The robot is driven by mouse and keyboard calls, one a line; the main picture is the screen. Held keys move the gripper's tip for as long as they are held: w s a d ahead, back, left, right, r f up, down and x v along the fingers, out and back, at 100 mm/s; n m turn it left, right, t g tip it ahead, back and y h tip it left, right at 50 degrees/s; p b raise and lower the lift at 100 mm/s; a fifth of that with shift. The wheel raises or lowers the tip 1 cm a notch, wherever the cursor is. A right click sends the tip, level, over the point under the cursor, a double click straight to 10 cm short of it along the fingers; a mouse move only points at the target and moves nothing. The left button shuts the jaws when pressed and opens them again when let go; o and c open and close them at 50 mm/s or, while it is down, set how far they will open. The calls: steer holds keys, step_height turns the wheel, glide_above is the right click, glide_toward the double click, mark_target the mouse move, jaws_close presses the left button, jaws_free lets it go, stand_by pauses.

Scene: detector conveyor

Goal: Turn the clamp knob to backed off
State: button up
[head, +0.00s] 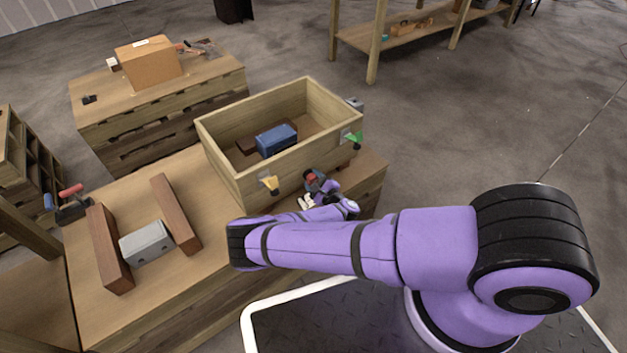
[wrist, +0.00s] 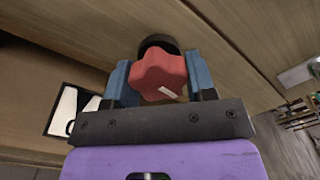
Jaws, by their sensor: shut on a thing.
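The clamp knob (wrist: 160,75) is red and lobed, with a small pale mark on its face. It sits in front of a dark round mount on a wooden wall, between the two blue fingers of my gripper (wrist: 160,82) in the wrist view. My gripper is shut on it. In the head view the red knob (head: 311,178) is small, at the front right side of the wooden box (head: 232,165), with my gripper (head: 316,184) at it. My wrist partly hides that spot.
A blue block (head: 277,138) lies in the box. Yellow (head: 269,183) and green (head: 352,138) handles stick out from its walls. A grey block (head: 146,243) stands between two brown bars on the workbench. A black-and-white label (wrist: 72,108) is left of the knob.

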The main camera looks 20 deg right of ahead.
steer(key=shift+s, duration=0.1)
stand_by(0.4)
steer(key=o, duration=0.9)
steer(key=v, duration=1)
steer(key=shift+s+d, duration=0.1)
steer(key=shift+s, duration=0.25)
